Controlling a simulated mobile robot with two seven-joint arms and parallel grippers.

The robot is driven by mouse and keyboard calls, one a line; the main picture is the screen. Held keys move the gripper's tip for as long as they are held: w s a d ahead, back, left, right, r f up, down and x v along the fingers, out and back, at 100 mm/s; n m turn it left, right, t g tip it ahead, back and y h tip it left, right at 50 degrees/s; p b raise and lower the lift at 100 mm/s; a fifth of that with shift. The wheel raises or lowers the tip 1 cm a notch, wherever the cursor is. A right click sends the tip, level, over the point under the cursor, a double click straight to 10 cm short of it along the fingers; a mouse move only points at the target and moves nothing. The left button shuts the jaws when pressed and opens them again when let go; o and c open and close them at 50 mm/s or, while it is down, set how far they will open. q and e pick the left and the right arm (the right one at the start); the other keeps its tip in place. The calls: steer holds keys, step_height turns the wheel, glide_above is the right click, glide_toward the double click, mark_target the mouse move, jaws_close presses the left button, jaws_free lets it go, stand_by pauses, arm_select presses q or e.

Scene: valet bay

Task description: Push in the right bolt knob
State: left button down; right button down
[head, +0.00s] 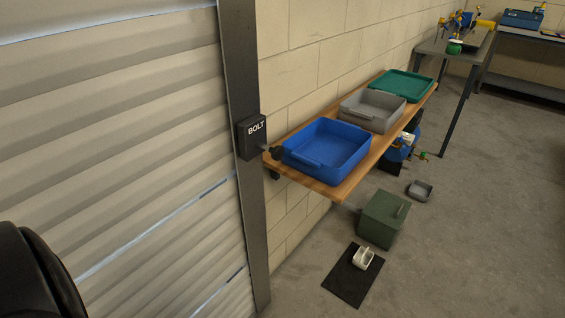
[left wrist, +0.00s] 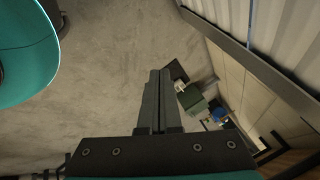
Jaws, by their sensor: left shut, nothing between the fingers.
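The black bolt box (head: 252,137), lettered BOLT, is fixed to the dark upright rail at the right edge of the shutter. The dark bolt knob (head: 276,152) stands out on a short rod from the box's right side, close to the blue tray's corner. My left gripper (left wrist: 160,73) is shut with its fingers together and empty, pointing over the floor in the left wrist view. I cannot make out the bolt knob in that view. My left gripper's fingers and my right gripper do not show in the head view.
The corrugated shutter (head: 120,130) fills the left. A wooden shelf (head: 345,190) holds a blue tray (head: 352,160), a grey tray (head: 376,122) and a green tray (head: 425,90). Below are a green box (head: 378,222) and a black mat (head: 345,288) with a white mug-like object. Floor at right is mostly clear.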

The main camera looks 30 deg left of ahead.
mark_target(277, 152)
arm_select(q)
steer(key=w+a+r+m+t+y, duration=0.1)
steer(key=w+a+r+m+t, duration=0.15)
steer(key=w+r, duration=0.65)
steer(key=w+a+r+m+t, duration=0.1)
steer(key=w+r+m+t, duration=0.4)
steer(key=r, duration=0.6)
steer(key=w+r+m+t, duration=0.1)
steer(key=w+r+t, duration=0.1)
steer(key=r, duration=0.9)
steer(key=w+d+r+m+t, duration=0.1)
steer(key=w+r+t, duration=0.1)
steer(key=r, duration=0.9)
steer(key=shift+w+d+r+t+y, duration=0.15)
steer(key=shift+w+d+t+y, duration=0.2)
steer(key=shift+w, duration=0.2)
steer(key=w+a, duration=0.5)
steer(key=w, duration=0.5)
steer(key=shift+a, duration=0.4)
steer(key=shift+w, duration=0.1)
